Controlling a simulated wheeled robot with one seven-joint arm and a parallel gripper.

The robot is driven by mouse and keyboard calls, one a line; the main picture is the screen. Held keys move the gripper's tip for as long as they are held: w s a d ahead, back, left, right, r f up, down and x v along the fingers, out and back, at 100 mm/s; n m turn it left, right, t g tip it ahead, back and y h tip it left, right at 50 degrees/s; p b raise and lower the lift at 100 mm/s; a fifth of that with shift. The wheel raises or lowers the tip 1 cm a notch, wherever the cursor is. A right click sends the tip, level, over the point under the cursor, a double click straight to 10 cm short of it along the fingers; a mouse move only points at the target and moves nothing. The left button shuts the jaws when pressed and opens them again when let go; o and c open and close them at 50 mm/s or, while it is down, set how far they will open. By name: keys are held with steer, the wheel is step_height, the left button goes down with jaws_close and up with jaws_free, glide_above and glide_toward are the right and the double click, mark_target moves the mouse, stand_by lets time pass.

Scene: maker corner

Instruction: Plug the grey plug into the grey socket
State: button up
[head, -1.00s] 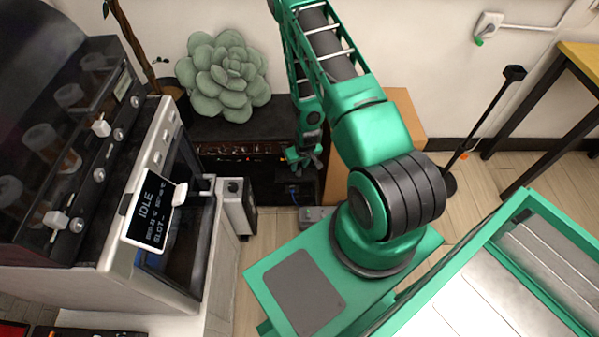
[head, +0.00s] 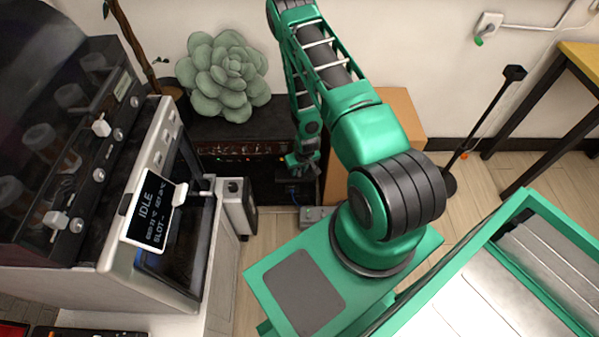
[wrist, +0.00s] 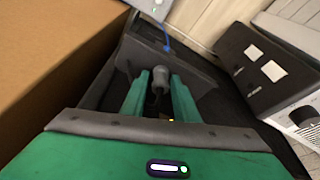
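The grey plug (wrist: 160,77) shows in the wrist view as a small rounded grey piece at my fingertips. In the head view my gripper (head: 304,164) is low in front of the dark cabinet, and the plug is too small to make out there. A grey box (head: 316,215) sits on the floor just behind my base; it shows at the top of the wrist view (wrist: 150,7). I cannot make out the grey socket for certain.
A dark cabinet (head: 225,133) carries a succulent (head: 223,75). A cardboard-brown box (head: 402,108) stands close beside my gripper. A blue cable (wrist: 168,38) runs near the fingers. A black-and-white unit (head: 239,207) stands left. A wall outlet (head: 489,26) holds a green plug.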

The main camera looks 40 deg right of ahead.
jaws_close()
steer(key=shift+r, duration=0.15)
steer(key=shift+r, duration=0.5)
steer(key=r, duration=0.3)
steer(key=shift+a+r, duration=0.15)
steer(key=shift+a, duration=0.15)
steer(key=s+a+r, duration=0.2)
steer(key=a+r, duration=0.4)
steer(key=a, duration=0.5)
steer(key=shift+s+r, duration=0.2)
steer(key=shift+r, duration=0.05)
steer(key=shift+d, duration=0.1)
